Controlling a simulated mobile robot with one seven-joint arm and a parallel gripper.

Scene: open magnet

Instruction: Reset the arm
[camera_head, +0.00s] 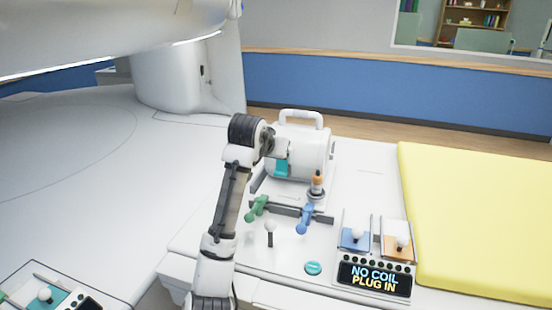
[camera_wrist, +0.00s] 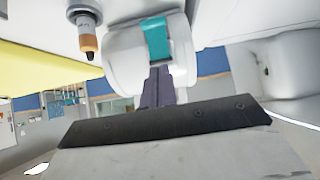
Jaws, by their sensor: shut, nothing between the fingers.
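My arm rises from the bottom of the head view and bends over at a dark joint. My gripper (camera_head: 281,147) is at its end, in front of the white handled cylinder (camera_head: 312,150). The fingers are too small there to make out. In the wrist view, dark narrow fingers (camera_wrist: 158,72) appear close together with nothing between them, beyond a black strip and a grey plate. A white rounded body with a teal patch (camera_wrist: 156,38) lies just past them. I cannot tell whether the gripper touches it.
Beside the arm are a green lever (camera_head: 256,207), a blue lever (camera_head: 305,218) and an orange-topped post (camera_head: 317,184). A display (camera_head: 374,278) reads "NO COIL PLUG IN". A yellow pad (camera_head: 475,220) lies right. The magnet (camera_head: 110,30) overhangs upper left.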

